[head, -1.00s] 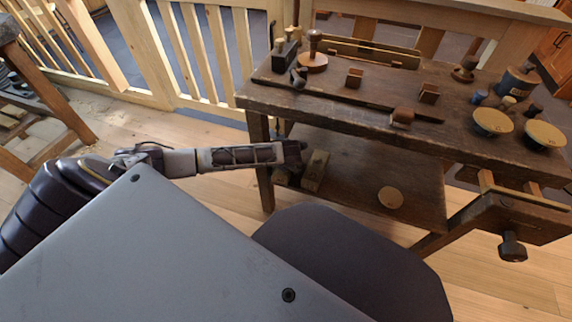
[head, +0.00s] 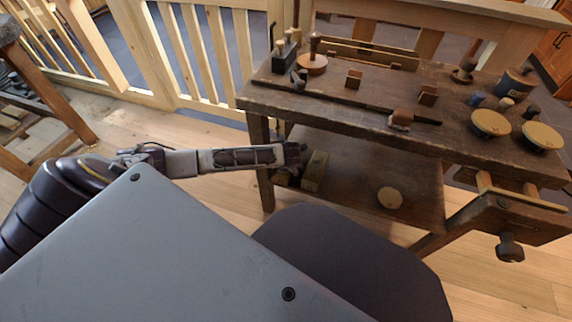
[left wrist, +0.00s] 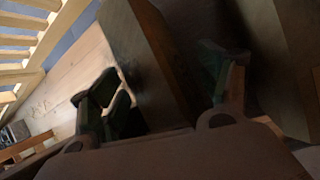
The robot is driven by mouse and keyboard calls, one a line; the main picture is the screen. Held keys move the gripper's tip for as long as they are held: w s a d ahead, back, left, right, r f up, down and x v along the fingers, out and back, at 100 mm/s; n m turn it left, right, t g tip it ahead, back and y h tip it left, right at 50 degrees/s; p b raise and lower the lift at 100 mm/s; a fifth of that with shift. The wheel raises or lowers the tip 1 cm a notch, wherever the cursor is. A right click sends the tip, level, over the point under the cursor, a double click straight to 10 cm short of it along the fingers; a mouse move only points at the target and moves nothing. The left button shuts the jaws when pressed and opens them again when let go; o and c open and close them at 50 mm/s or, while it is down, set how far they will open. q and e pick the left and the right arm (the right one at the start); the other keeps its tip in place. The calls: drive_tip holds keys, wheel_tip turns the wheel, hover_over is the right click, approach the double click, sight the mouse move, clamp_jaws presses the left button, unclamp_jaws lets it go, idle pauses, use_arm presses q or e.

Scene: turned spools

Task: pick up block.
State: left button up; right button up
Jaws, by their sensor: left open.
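A wooden block (head: 315,171) lies on the lower shelf of the dark workbench, near its left end, in the head view. My left gripper (head: 297,157) is at that end of the shelf, just left of the block, and its fingertips are hard to make out there. In the left wrist view the fingers of my left gripper (left wrist: 165,92) are spread open, with a long block (left wrist: 148,48) between them. I cannot tell whether either finger touches it. A second block-like piece (left wrist: 280,55) stands to the right of the right finger. My right gripper is out of view.
The bench top (head: 330,100) overhangs the lower shelf (head: 360,180), where a round disc (head: 390,197) lies to the right. Small wooden pieces, round-topped tins (head: 491,123) and a spool (head: 313,60) stand on top. A wooden railing (head: 200,50) is behind.

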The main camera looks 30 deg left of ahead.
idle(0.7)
use_arm(q)
drive_tip(key=c, duration=1)
